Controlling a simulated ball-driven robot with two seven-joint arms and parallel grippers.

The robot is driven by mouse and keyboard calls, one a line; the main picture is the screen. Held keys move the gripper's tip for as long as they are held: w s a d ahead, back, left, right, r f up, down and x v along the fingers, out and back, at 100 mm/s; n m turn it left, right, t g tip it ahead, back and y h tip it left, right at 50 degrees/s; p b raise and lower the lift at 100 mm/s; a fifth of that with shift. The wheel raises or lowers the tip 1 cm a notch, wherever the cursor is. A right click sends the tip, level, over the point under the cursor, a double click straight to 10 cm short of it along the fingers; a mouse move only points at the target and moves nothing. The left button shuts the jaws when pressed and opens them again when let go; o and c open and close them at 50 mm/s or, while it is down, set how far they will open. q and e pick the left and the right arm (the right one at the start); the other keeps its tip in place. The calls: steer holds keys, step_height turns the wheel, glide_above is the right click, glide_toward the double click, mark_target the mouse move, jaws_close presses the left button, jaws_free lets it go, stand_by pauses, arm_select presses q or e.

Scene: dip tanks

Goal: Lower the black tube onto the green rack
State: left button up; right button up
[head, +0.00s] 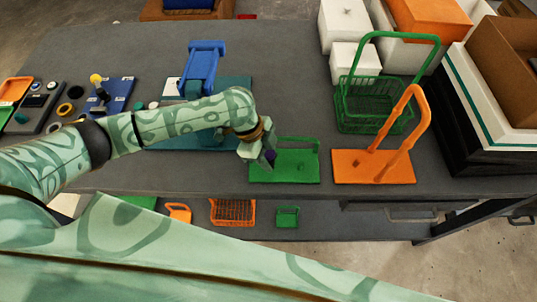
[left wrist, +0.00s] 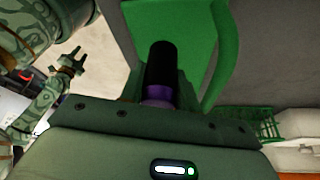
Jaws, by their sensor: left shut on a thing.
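The black tube (left wrist: 160,62) has a purple band near my left gripper (left wrist: 158,104). In the left wrist view the tube sticks out beyond the jaw, with the green rack (left wrist: 192,22) behind it. In the head view my left gripper (head: 260,157) is shut on the tube at the left part of the green rack (head: 290,172), a flat plate with a low green loop. The tube shows there only as a small dark purple patch (head: 270,156). I cannot tell whether it touches the rack. My right gripper (left wrist: 76,62) shows open and empty in the left wrist view.
An orange rack (head: 365,172) with a tall loop stands right of the green one. Behind it are a green basket (head: 372,108) and white boxes (head: 350,65). A blue stand (head: 203,65) is behind my left arm. The table's front edge runs close before both racks.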

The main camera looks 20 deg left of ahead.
arm_select(q)
steer(key=shift+f, duration=0.4)
stand_by(0.4)
steer(key=o, duration=1.7)
step_height(320, 180, up, 8)
steer(key=p, duration=0.8)
